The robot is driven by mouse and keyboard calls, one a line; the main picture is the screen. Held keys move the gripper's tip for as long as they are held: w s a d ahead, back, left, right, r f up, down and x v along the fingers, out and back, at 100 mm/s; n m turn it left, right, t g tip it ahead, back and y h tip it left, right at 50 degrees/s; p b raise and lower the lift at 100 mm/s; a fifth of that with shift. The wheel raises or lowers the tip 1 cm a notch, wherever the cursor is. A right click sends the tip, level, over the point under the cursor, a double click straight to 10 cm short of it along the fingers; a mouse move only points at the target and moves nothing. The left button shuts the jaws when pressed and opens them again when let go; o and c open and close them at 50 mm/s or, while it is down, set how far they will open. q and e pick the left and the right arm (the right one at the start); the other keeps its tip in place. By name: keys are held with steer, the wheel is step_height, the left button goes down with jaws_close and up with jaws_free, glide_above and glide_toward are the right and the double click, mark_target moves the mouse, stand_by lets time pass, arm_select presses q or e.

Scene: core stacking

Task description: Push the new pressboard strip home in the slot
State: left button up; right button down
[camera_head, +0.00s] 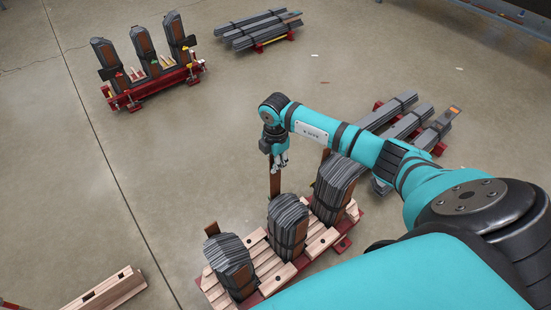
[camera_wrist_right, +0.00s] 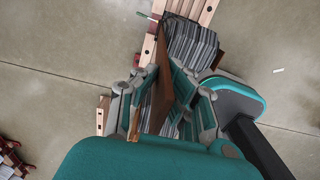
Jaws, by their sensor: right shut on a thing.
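My right gripper (camera_head: 279,160) is shut on a brown pressboard strip (camera_head: 275,183), which hangs upright below it. The strip's lower end is at the far left edge of the middle dark laminated stack (camera_head: 288,222); I cannot tell how deep it sits, and the slot is hidden. In the right wrist view the strip (camera_wrist_right: 161,88) runs between the fingers (camera_wrist_right: 165,100), beside a laminated stack (camera_wrist_right: 192,45). Other brown strips stand up behind the left stack (camera_head: 228,258) and the right stack (camera_head: 338,183). My left gripper is not in view.
The stacks stand on a red base (camera_head: 342,245) with wooden beams (camera_head: 265,257). Another rack (camera_head: 150,90) with three stacks is at the back left. Grey bars lie at the back (camera_head: 258,28) and beyond my right arm (camera_head: 408,120).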

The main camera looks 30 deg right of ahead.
mark_target(275, 177)
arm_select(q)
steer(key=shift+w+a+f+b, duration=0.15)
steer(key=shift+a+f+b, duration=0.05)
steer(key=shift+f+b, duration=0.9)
arm_select(e)
steer(key=shift+f, duration=1.65)
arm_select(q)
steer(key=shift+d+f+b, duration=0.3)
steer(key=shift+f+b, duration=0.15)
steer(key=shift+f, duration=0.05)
arm_select(e)
steer(key=shift+f, duration=0.75)
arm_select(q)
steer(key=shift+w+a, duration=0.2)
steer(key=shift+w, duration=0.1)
arm_select(e)
steer(key=shift+f, duration=0.4)
steer(key=shift+f+b, duration=0.1)
steer(key=shift+b, duration=0.25)
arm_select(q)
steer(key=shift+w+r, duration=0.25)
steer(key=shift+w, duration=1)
arm_select(e)
steer(key=shift+f, duration=0.2)
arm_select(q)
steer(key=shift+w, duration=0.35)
arm_select(e)
steer(key=shift+f, duration=0.15)
